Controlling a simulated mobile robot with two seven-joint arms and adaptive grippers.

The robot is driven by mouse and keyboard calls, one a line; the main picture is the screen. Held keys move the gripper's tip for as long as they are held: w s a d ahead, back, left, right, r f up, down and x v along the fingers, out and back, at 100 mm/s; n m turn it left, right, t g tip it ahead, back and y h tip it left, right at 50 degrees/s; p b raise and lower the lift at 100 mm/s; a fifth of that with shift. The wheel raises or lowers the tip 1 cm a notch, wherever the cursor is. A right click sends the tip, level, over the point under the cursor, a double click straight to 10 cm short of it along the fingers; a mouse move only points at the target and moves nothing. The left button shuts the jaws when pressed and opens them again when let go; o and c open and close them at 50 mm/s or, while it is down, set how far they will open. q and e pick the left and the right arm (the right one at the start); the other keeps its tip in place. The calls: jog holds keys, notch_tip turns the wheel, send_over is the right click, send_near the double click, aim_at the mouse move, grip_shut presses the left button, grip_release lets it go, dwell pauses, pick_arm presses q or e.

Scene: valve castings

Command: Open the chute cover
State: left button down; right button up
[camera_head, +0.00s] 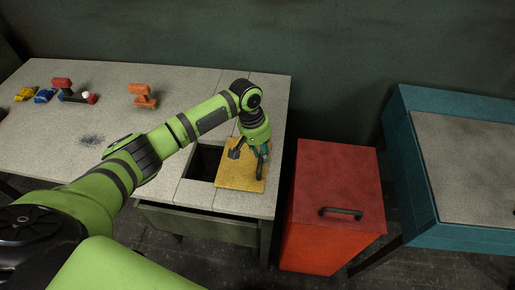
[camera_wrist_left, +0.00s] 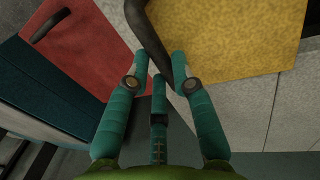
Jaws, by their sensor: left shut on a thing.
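The chute cover is a yellow plate (camera_head: 233,175) near the right end of the grey worktop. The dark chute opening (camera_head: 205,162) shows along its left side; how much of it lies under the cover I cannot tell. A dark bar handle on the cover (camera_wrist_left: 154,38) shows in the left wrist view, with the yellow plate (camera_wrist_left: 235,35) beside it. My left gripper (camera_head: 258,156) is over the cover, its teal fingers (camera_wrist_left: 160,75) shut on this handle. My right gripper is in neither view.
A red bin (camera_head: 335,185) with a dark handle stands right of the worktop (camera_head: 110,100). A teal-framed table (camera_head: 420,165) is further right. Several coloured valve castings, including an orange one (camera_head: 142,95), lie on the far left of the worktop. The worktop's middle is mostly clear.

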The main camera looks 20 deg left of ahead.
aim_at(254, 162)
pick_arm(q)
jog(key=c, duration=1)
grip_release()
jog(key=shift+c, duration=0.2)
notch_tip(254, 162, up, 12)
jog(key=a, duration=0.2)
jog(key=shift+s+a, duration=0.2)
jog(key=shift+s, duration=0.05)
jog(key=shift+f, duration=0.15)
